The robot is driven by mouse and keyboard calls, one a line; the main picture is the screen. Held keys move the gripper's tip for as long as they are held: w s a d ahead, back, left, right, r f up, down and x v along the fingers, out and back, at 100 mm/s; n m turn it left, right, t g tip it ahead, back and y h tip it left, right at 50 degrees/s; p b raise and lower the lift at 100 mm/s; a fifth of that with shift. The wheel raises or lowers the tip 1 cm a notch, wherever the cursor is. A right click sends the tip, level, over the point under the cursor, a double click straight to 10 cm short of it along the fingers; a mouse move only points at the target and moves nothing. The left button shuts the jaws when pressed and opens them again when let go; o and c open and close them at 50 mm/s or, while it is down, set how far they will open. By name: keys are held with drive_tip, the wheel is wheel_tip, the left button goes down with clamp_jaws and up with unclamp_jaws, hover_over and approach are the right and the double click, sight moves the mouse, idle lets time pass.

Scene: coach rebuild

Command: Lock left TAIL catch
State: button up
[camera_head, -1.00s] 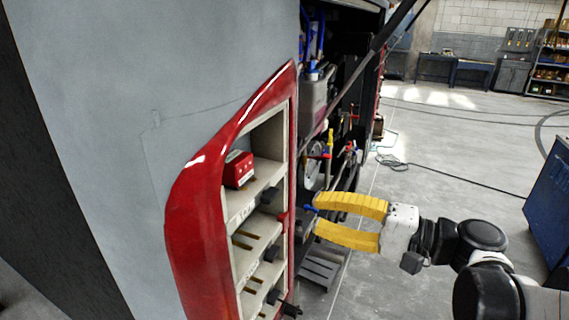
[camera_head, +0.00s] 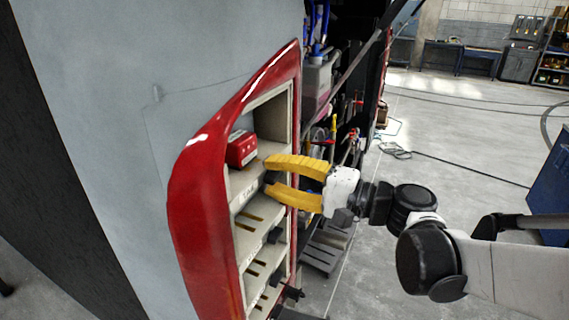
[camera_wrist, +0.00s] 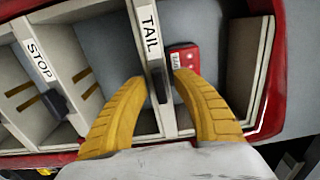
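The TAIL compartment's front strip carries a white TAIL label (camera_wrist: 150,32) in the wrist view; the label also shows small in the head view (camera_head: 246,195). A dark catch (camera_wrist: 160,86) sits on this strip below the label. My gripper (camera_wrist: 159,80) is open, with one yellow finger on each side of the catch and a visible gap to it. In the head view my gripper (camera_head: 267,176) reaches the cabinet front from the right, and its fingers mostly hide the catch. Whether the catch is locked I cannot tell.
A red box (camera_head: 241,149) sits in the TAIL compartment and shows in the wrist view (camera_wrist: 183,58). The STOP strip (camera_wrist: 38,62), with another dark catch, lies alongside. A red frame (camera_head: 190,200) surrounds the shelves. Open floor (camera_head: 440,190) lies to the right.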

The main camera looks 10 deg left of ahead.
clamp_jaws()
drive_tip(key=shift+n, duration=0.3)
drive_tip(key=n, duration=0.3)
drive_tip(key=shift+n, duration=0.4)
drive_tip(key=n, duration=0.4)
drive_tip(key=shift+n, duration=0.3)
drive_tip(key=n, duration=0.4)
drive_tip(key=shift+p, duration=0.3)
drive_tip(key=shift+n, duration=2.5)
